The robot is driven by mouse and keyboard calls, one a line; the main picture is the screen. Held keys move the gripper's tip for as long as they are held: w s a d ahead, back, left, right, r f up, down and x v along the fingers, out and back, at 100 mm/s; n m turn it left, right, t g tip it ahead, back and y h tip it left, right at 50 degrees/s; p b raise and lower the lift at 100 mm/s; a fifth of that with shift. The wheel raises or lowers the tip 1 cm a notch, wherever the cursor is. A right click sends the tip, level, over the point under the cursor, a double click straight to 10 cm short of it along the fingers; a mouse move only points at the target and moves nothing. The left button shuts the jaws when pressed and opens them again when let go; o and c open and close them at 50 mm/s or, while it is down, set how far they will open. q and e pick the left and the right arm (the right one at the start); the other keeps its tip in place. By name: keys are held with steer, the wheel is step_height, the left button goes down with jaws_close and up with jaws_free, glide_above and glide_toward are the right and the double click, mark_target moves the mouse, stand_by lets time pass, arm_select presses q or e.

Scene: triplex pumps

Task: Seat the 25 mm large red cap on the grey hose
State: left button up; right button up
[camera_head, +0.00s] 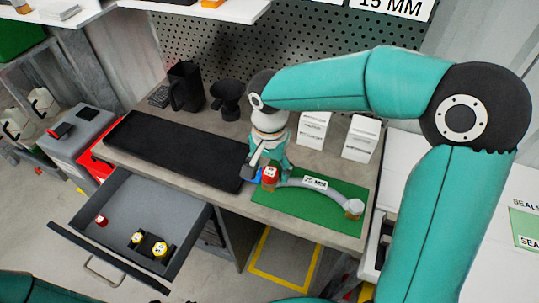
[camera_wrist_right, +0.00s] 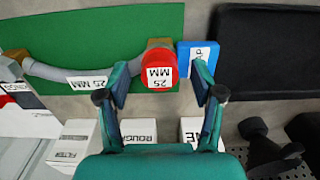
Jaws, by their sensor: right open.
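The large red cap (camera_head: 270,176), marked 25 MM, is at the left end of the grey hose (camera_head: 328,192) in the head view. In the right wrist view, the red cap (camera_wrist_right: 160,70) faces the camera and covers the end of the grey hose (camera_wrist_right: 110,74). A brown ring shows behind it; how deep the cap sits cannot be told. My right gripper (camera_head: 272,160) is open above the cap. In the wrist view its fingertips (camera_wrist_right: 160,80) stand on both sides of the cap, with gaps. My left gripper is not in view.
A green mat (camera_head: 290,208) lies under the hose. A blue block (camera_wrist_right: 186,52) stands close beside the cap. A black mat (camera_head: 165,145) lies left. White boxes (camera_head: 313,130) stand behind. An open drawer (camera_head: 125,205) holds a small red cap (camera_head: 101,221) and yellow-topped pieces (camera_head: 160,249).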

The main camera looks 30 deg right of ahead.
mark_target(269, 172)
step_height(269, 172, up, 12)
steer(key=shift+f, duration=0.25)
stand_by(0.3)
